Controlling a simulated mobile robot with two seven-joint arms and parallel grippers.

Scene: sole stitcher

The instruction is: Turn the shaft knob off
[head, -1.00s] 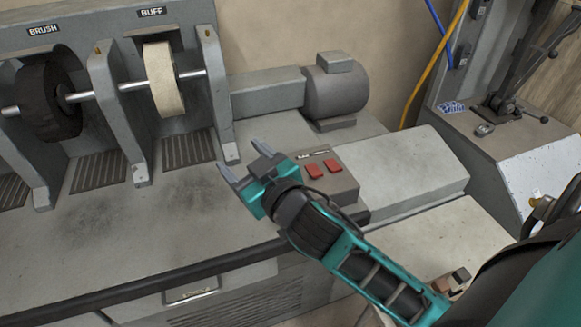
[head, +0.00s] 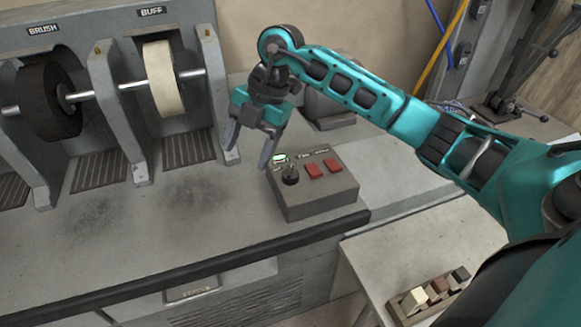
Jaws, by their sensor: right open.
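The shaft knob (head: 290,174) is a small black knob on top of a grey control box (head: 320,195) on the bench. A small green-lit label (head: 280,158) lies just behind it, and two red switches (head: 323,167) sit to its right. The knob's exact setting is too small to read. My right gripper (head: 247,157) is above and to the left of the knob, pointing down, with its fingers apart and empty. It appears clear of the knob. My left gripper is not in view.
The brush wheel (head: 47,100) and the buff wheel (head: 163,78) stand on a shaft between upright guards at the back left. The bench top (head: 150,225) in front is clear. A side table (head: 420,245) at right holds a tray of small blocks (head: 437,290).

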